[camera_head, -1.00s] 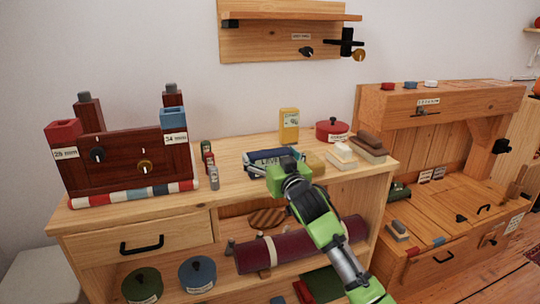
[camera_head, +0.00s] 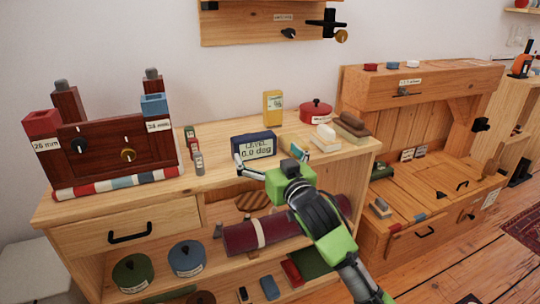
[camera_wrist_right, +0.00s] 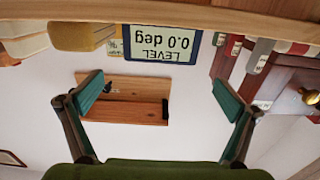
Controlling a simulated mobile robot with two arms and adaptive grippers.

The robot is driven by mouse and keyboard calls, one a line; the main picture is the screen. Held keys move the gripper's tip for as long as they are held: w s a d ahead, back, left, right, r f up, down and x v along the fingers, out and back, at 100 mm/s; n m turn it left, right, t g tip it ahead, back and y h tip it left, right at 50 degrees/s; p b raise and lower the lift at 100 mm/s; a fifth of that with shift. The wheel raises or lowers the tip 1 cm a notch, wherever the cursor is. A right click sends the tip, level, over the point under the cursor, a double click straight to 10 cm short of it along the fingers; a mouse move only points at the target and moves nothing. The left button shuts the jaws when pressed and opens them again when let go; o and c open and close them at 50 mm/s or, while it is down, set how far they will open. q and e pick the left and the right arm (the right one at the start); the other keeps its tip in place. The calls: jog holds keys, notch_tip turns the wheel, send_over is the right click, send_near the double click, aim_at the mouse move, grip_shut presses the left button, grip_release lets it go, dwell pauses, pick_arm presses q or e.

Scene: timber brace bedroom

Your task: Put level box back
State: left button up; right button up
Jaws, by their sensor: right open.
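The level box (camera_head: 254,145) is a dark blue box with a pale display reading "LEVEL 0.0 deg". It stands upright on the wooden bench top (camera_head: 222,180), near its middle. In the right wrist view it shows upside down (camera_wrist_right: 160,45), above and beyond the gap between my fingers. My right gripper (camera_head: 270,162) is open and empty in front of the box, with its fingers spread wide and apart from it. The fingers also show in the wrist view (camera_wrist_right: 160,98). My left gripper is not in view.
A dark red wooden fixture (camera_head: 118,146) with knobs stands at the left. Small cylinders (camera_head: 197,160) are left of the box. A yellow box (camera_head: 272,108), a red pot (camera_head: 316,112) and stacked blocks (camera_head: 350,130) are behind and right. A maroon roll (camera_head: 265,235) lies below.

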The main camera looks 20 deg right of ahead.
jog(key=s+a+f+g, duration=0.1)
jog(key=s+f+g, duration=0.2)
jog(key=s+f, duration=0.55)
jog(key=s+f+g, duration=0.3)
jog(key=s+f, duration=0.3)
jog(key=f, duration=0.5)
jog(key=s+f+g, duration=0.4)
jog(key=s+f, duration=0.3)
jog(key=s, duration=0.6)
jog(key=s+a+f+n+g, duration=0.1)
jog(key=s+f+g, duration=0.3)
jog(key=s, duration=0.9)
notch_tip(320, 180, down, 3)
jog(key=shift+s+a+r+n, duration=0.1)
jog(key=shift+s+a+n, duration=0.2)
jog(key=shift+s, duration=0.1)
